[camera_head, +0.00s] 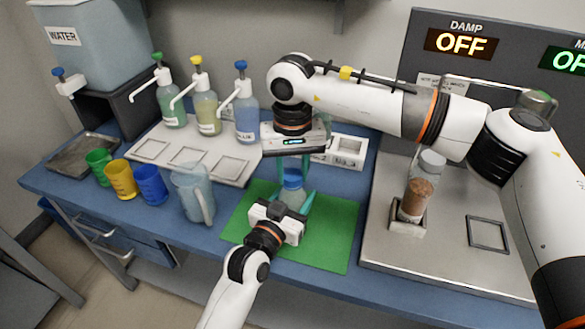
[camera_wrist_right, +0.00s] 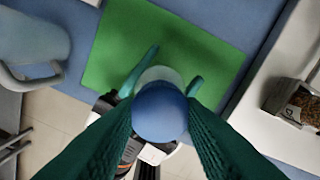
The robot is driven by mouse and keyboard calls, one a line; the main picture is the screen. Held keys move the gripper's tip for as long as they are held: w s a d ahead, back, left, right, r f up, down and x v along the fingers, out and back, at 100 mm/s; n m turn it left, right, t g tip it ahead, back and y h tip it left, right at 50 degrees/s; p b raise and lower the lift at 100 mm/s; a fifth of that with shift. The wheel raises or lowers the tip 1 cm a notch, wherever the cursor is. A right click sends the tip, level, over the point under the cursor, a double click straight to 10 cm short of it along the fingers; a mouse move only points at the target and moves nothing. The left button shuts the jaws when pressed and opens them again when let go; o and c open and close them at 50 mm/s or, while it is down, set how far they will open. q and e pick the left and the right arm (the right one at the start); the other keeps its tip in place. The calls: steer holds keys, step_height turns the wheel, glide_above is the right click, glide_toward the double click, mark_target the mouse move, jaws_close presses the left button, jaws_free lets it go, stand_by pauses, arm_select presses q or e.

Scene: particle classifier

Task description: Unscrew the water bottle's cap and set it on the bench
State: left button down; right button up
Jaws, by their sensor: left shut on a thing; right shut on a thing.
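The water bottle (camera_head: 291,197), clear with a blue cap (camera_head: 292,179), stands upright on the green mat (camera_head: 335,236). My left gripper (camera_head: 293,200) is shut on the bottle's body from the front, with one teal finger on each side. My right gripper (camera_head: 293,172) points straight down from above and is shut on the cap. The right wrist view shows the blue cap (camera_wrist_right: 160,111) between the green fingers, with the bottle (camera_wrist_right: 160,75) under it. I cannot tell whether the cap still touches the neck.
A clear jug (camera_head: 194,192) and green, yellow and blue cups stand left of the mat. Pump bottles stand on a white tray (camera_head: 190,162) behind. A metal plate (camera_head: 455,265) at right holds a jar of brown grains (camera_head: 416,199). Blue bench (camera_head: 230,180) shows between the tray and mat.

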steer(key=o, duration=1.1)
